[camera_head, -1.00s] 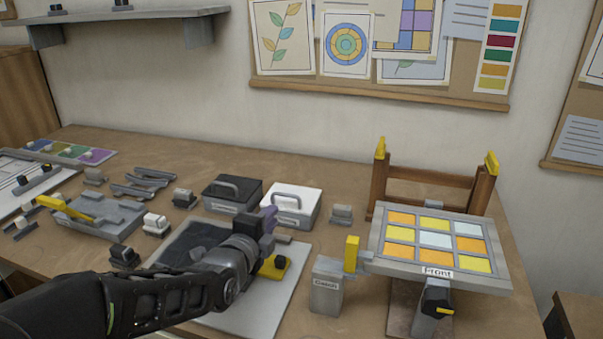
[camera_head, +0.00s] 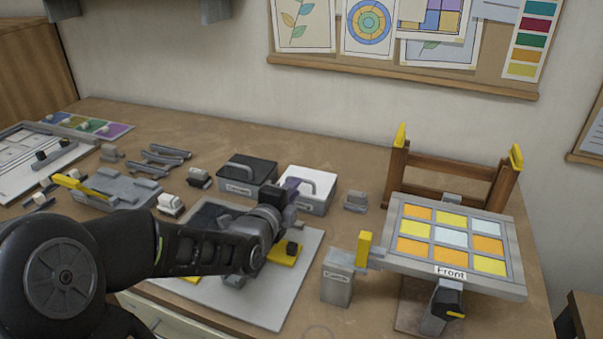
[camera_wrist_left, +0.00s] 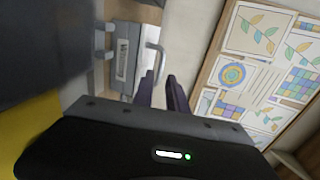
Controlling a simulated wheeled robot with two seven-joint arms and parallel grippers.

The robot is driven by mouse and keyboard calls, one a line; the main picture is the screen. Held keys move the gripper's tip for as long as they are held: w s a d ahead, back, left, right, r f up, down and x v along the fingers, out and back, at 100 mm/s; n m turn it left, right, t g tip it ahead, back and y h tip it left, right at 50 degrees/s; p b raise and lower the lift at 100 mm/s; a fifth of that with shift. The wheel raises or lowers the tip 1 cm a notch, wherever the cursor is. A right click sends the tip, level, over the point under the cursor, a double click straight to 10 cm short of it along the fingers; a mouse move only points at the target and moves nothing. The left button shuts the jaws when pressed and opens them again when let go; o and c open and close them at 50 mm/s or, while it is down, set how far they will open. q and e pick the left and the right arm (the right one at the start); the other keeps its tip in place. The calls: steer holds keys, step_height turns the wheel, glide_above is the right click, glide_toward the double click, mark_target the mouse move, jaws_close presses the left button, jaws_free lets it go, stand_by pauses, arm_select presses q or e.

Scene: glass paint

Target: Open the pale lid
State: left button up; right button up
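The pale lid (camera_head: 317,178) is the white top of a small box, with a grey arched handle (camera_head: 300,181). It looks shut in the head view. My left gripper (camera_head: 294,187) is at the near left side of this box, by the handle, and partly covers it. In the left wrist view the handle (camera_wrist_left: 157,62) stands out from the box (camera_wrist_left: 127,60), just ahead of the purple fingers (camera_wrist_left: 160,80). These fingers are apart with a gap between them, and nothing shows held. Whether a finger touches the handle is unclear. My right gripper is not in view.
A dark-lidded box (camera_head: 247,174) stands close to the left of the white one. A grey mat (camera_head: 270,312) with a yellow-based tool (camera_head: 286,252) lies under my arm. A grey canister (camera_head: 338,284) and a framed glass panel (camera_head: 455,240) stand to the right.

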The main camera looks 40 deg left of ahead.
mark_target(306, 176)
arm_select(q)
steer(key=shift+p+x, duration=0.9)
steer(key=shift+x, duration=2.2)
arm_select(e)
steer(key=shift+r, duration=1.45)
arm_select(q)
jaws_close()
steer(key=shift+f, duration=0.1)
